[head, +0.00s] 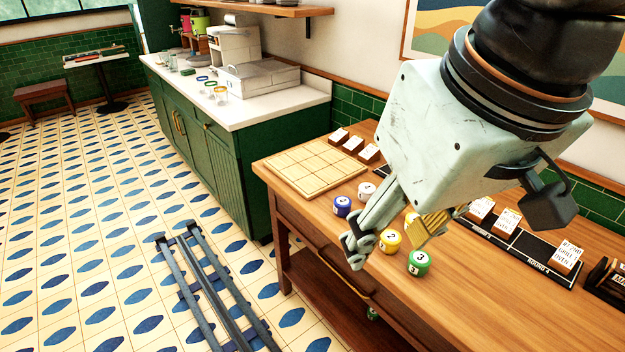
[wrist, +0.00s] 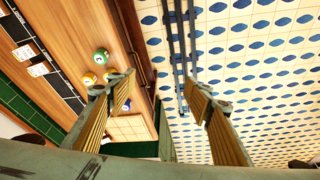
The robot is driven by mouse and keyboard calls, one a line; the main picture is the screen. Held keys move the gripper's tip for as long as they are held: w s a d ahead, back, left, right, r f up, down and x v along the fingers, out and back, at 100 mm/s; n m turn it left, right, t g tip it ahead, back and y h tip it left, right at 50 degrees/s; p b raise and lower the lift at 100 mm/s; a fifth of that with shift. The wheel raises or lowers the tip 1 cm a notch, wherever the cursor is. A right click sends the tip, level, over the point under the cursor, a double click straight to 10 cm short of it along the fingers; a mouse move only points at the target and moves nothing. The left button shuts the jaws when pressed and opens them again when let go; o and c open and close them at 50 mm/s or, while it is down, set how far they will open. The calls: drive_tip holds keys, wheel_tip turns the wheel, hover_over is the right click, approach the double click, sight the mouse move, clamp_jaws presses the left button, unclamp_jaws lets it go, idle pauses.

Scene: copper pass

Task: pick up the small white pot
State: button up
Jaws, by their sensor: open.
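A small white pot (head: 366,190) with a dark mark stands on the wooden table, just right of the gridded board, partly behind my gripper in the head view. My gripper (head: 357,246) is open and empty over the table's front edge, on the near side of the white pot and apart from it. In the wrist view my gripper (wrist: 157,88) shows its two fingers wide apart, with tiled floor and the table edge between them. I cannot clearly pick out the white pot in the wrist view; the left finger covers part of the pot group.
Close by stand a blue pot (head: 342,206), a yellow pot (head: 391,241) and a green pot (head: 419,263). The gridded board (head: 312,172) lies left of them. A black strip with cards (head: 525,248) lies right. Rails (head: 215,290) run along the floor.

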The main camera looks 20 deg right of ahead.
drive_tip(key=shift+w+d+r, duration=0.1)
drive_tip(key=shift+w, duration=0.05)
drive_tip(key=w+d+f+n+g+h+p, duration=0.1)
drive_tip(key=w+d+n+p, duration=0.25)
drive_tip(key=w, duration=0.55)
drive_tip(key=w+d+f+n+g+h+p, duration=0.1)
drive_tip(key=w+d+n+g+h+p, duration=0.2)
drive_tip(key=w, duration=0.6)
drive_tip(key=w+d+f+n+p, duration=0.2)
drive_tip(key=w+f+n+p, duration=0.1)
drive_tip(key=w+f+n, duration=0.2)
drive_tip(key=w+d+f+n+p, duration=0.2)
drive_tip(key=w+f+n, duration=0.3)
drive_tip(key=w+f, duration=0.5)
drive_tip(key=shift+w+d+f+p, duration=0.15)
drive_tip(key=shift+d+f+p, duration=0.25)
drive_tip(key=shift+f+p, duration=0.25)
drive_tip(key=shift+h, duration=0.3)
drive_tip(key=shift+s+b+x, duration=0.2)
drive_tip(key=shift+b+x, duration=0.6)
drive_tip(key=shift+x, duration=3.5)
